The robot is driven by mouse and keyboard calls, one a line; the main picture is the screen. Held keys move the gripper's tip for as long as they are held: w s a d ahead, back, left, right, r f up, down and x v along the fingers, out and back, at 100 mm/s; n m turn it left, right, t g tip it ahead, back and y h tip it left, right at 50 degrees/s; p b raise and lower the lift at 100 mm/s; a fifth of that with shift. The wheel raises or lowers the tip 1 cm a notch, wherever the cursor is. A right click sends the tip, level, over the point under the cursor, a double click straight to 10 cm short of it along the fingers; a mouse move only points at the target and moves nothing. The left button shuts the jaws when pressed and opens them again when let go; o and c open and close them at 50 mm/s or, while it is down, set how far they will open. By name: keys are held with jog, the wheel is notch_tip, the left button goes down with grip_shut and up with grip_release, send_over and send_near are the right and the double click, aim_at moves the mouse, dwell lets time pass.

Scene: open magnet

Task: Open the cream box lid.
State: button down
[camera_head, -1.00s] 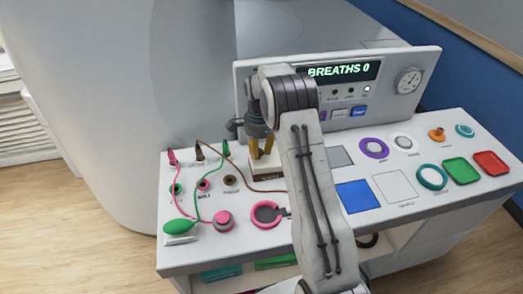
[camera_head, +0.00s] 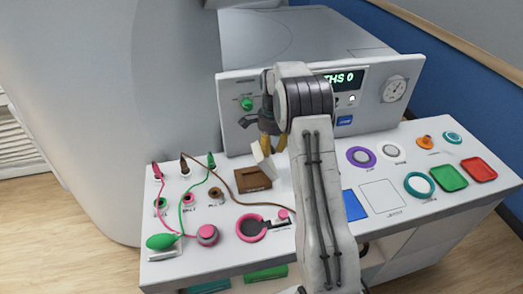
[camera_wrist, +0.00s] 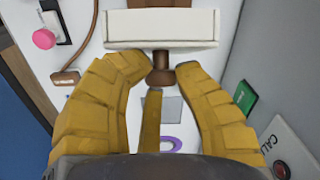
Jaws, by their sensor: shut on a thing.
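The cream lid (camera_head: 263,160) is tilted up, off the top of the brown box (camera_head: 252,180), whose dark top shows on the table. In the wrist view the lid (camera_wrist: 160,28) is a wide cream block with a brown knob (camera_wrist: 160,72) on its near side. My gripper (camera_head: 271,145) is above and behind the box in the head view. Its yellow fingers (camera_wrist: 159,77) are closed around the knob and hold the lid. Whether the lid still touches the box is unclear.
An upright console panel (camera_head: 400,108) stands close behind my gripper. A brown cable (camera_head: 222,184) runs beside the box. A pink ring (camera_head: 250,228) lies in front, and a green bulb (camera_head: 160,241) is at front left. My arm hides the table to the right of the box.

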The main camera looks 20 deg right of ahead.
jog(key=s+d+f+b, duration=0.1)
jog(key=s+d+f, duration=0.1)
jog(key=d, duration=0.4)
jog(key=shift+d+f, duration=0.2)
jog(key=shift+f, duration=0.55)
jog(key=shift+f+b, duration=0.1)
jog(key=shift+b, duration=0.2)
jog(key=c, duration=0.9)
grip_release()
jog(key=shift+w+d+f, duration=0.1)
jog(key=shift+d+f, duration=0.05)
jog(key=shift+d, duration=0.1)
jog(key=r, duration=1.3)
jog(key=shift+w+d+r, duration=0.15)
jog(key=shift+d+r, duration=0.15)
jog(key=shift+r, duration=0.1)
